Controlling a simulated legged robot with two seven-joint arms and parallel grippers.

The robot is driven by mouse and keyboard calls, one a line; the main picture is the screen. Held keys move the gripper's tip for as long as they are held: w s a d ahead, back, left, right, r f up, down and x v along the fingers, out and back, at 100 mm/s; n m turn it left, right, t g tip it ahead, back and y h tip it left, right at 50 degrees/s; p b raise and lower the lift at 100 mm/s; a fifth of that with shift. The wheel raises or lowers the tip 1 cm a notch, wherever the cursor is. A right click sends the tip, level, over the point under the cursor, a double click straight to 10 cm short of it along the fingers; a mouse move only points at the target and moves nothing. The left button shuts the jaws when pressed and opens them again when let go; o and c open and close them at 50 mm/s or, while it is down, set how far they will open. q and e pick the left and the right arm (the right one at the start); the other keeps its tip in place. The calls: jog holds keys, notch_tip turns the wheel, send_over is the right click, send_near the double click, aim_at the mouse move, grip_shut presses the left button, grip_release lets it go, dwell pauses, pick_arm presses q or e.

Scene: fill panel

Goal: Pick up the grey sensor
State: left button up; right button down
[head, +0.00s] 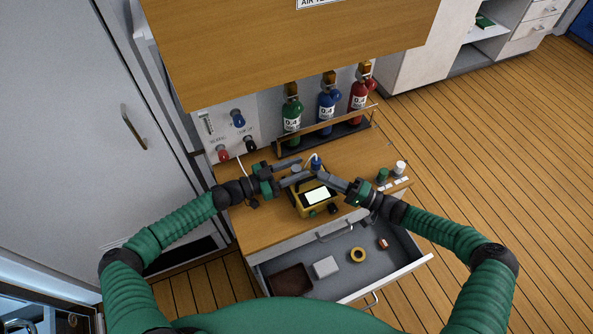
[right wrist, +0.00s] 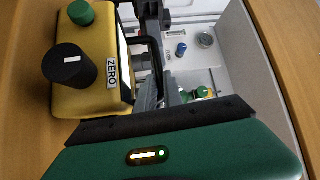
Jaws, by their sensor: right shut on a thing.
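A small grey rounded piece (head: 297,169), which looks like the grey sensor, is between the fingers of my left gripper (head: 300,168) on the wooden bench top. The left fingers look spread, and I cannot tell whether they touch it. My right gripper (head: 320,173) is shut beside the yellow meter (head: 316,211), apparently on its black handle (right wrist: 154,62); the contact is partly hidden. The meter (right wrist: 88,98) shows a lit screen, a black knob, a green knob and a ZERO label.
An open drawer (head: 414,266) below the bench holds a white box (head: 326,267), a yellow ring (head: 358,255) and a brown tray (head: 291,281). Green (head: 291,115), blue and red bottles stand behind a rail. Small green (head: 382,175) and white (head: 400,167) pieces stand at right.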

aim_at(296, 168)
pick_arm(q)
grip_shut()
pick_arm(e)
jog(key=shift+s+a+f, duration=0.1)
jog(key=shift+s+f, duration=0.05)
jog(key=shift+f, duration=0.15)
pick_arm(q)
notch_tip(296, 168, up, 10)
pick_arm(e)
jog(key=c, duration=1.5)
grip_release()
jog(key=shift+o, duration=0.6)
jog(key=shift+r, duration=0.1)
pick_arm(q)
jog(key=shift+a, duration=0.1)
